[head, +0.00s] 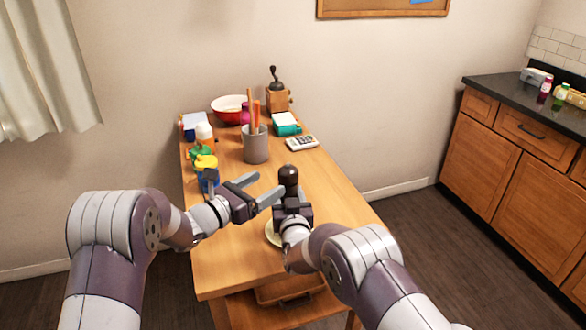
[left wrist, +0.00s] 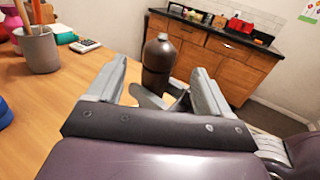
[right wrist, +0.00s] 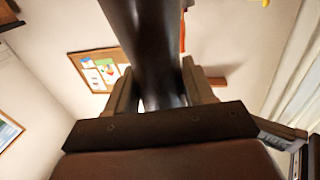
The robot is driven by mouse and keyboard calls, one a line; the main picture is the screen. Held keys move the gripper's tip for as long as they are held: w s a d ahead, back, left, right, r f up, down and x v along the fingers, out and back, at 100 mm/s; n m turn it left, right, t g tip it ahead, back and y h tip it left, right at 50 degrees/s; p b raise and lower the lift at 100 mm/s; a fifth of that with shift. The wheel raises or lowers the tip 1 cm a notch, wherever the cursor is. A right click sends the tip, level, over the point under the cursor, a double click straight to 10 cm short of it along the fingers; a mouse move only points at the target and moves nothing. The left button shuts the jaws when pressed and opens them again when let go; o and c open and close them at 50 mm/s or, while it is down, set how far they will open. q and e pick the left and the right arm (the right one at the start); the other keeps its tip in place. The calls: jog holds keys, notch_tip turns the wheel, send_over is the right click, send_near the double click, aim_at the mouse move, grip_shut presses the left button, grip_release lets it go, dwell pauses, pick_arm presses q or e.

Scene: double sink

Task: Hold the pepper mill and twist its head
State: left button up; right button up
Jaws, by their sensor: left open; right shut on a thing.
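The dark brown pepper mill (head: 289,178) stands over the wooden table, with its rounded head uppermost. My right gripper (head: 292,203) is shut on its body; in the right wrist view the dark shaft (right wrist: 150,50) passes between the fingers (right wrist: 160,90). My left gripper (head: 262,188) is open and empty, to the left of the mill with its fingers pointing toward it. In the left wrist view the mill (left wrist: 158,65) shows beyond and between the open fingers (left wrist: 160,85). The mill's base is hidden behind my right gripper.
A pale plate (head: 272,234) lies partly under my right gripper. A grey utensil cup (head: 256,145), a calculator (head: 302,143), a wooden grinder (head: 278,97), a red bowl (head: 230,109) and several bottles stand toward the table's back and left. The table's right side is clear.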

aim_at(294, 169)
pick_arm(q)
jog(key=x, duration=1)
jog(key=shift+w+d, duration=0.15)
jog(key=c, duration=1)
jog(key=shift+d+m+g+h, duration=0.1)
jog(key=shift+m+g+h, duration=1.35)
jog(key=shift+g, duration=0.45)
